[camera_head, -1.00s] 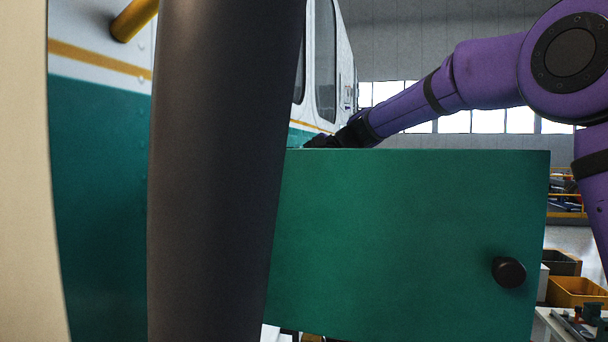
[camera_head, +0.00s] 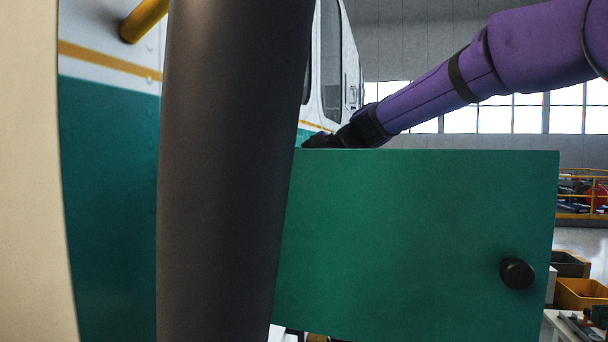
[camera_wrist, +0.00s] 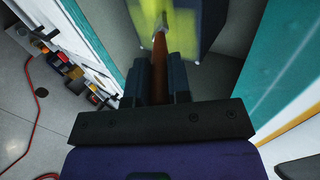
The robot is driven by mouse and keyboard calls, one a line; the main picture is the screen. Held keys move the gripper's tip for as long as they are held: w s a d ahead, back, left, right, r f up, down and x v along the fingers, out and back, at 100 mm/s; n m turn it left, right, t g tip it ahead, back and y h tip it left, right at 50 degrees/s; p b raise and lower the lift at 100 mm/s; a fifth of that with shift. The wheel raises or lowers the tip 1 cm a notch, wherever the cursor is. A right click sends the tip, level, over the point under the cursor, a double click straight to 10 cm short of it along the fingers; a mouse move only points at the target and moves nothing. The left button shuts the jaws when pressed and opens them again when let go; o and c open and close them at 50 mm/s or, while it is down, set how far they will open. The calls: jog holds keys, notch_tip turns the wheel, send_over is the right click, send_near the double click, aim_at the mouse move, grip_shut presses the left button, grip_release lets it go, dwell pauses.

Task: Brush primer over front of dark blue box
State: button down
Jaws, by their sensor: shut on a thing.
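My gripper (camera_wrist: 159,82) is shut on the brown handle of a brush (camera_wrist: 159,55) in the wrist view. The brush points away from me, and its metal ferrule shows near the top edge. Its tip lies over yellow-green primer (camera_wrist: 182,38) on the front of the dark blue box (camera_wrist: 211,22). I cannot tell whether the bristles touch the box. Dark blue shows at the box's right side. In the head view my gripper (camera_head: 330,139) shows just above the green door's top edge; the brush and box are hidden there.
The open green door (camera_head: 420,240) with a black knob (camera_head: 517,273) stands in front of my gripper. The teal and white helicopter body (camera_head: 110,180) is at the left. In the wrist view, a red cable (camera_wrist: 32,115) lies on the floor.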

jog(key=shift+s+a, duration=1.45)
jog(key=shift+s, duration=2.6)
jog(key=shift+w+d+r, duration=0.75)
jog(key=shift+w+d, duration=0.6)
jog(key=shift+w, duration=2.35)
jog(key=shift+w+d+r, duration=0.75)
jog(key=shift+w+d, duration=0.55)
jog(key=shift+w, duration=2.4)
jog(key=s+a, duration=0.2)
jog(key=s, duration=0.5)
jog(key=s+a, duration=0.3)
jog(key=s, duration=0.4)
jog(key=shift+s+a, duration=0.15)
jog(key=shift+s, duration=0.25)
